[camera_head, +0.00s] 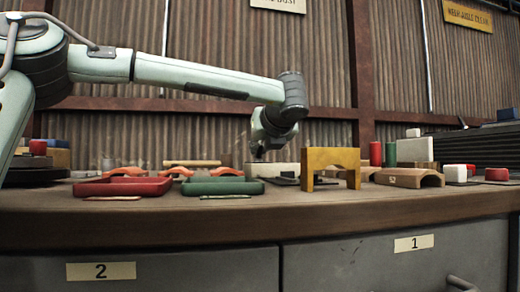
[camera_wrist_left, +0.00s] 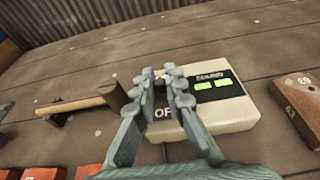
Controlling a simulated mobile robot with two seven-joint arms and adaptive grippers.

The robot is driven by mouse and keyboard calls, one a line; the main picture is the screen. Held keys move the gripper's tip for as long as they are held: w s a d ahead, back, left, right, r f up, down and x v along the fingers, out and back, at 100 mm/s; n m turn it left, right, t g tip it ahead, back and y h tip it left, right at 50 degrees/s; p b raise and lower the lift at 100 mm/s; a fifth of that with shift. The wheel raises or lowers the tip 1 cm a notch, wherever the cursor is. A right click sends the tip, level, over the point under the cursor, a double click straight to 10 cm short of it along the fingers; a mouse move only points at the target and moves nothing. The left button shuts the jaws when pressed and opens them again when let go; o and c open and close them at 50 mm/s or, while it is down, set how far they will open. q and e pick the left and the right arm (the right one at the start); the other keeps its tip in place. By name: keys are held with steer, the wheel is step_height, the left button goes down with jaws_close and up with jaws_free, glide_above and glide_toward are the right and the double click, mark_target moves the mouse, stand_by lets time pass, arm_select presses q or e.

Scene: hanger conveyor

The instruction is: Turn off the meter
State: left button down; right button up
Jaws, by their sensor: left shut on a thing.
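The meter is a cream box (camera_wrist_left: 235,112) with two lit green displays (camera_wrist_left: 213,84) and a partly hidden label starting "OF". In the head view the meter (camera_head: 270,170) sits on the workbench behind the yellow arch. My left gripper (camera_wrist_left: 167,82) is over the left part of the meter in the left wrist view. Its fingers are close together, shut on the meter's switch, which they mostly hide. In the head view my left gripper (camera_head: 260,152) points down at the meter. My right gripper is not in view.
A hammer (camera_wrist_left: 80,105) lies just left of the meter in the wrist view. In the head view, red (camera_head: 123,187) and green (camera_head: 222,186) trays lie in front left. A yellow arch (camera_head: 333,160) and wooden block (camera_head: 408,178) stand to the right.

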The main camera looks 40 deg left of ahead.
arm_select(q)
steer(key=c, duration=1.6)
jaws_free()
steer(key=shift+o, duration=0.2)
steer(key=shift+d, duration=0.1)
steer(key=v, duration=1.2)
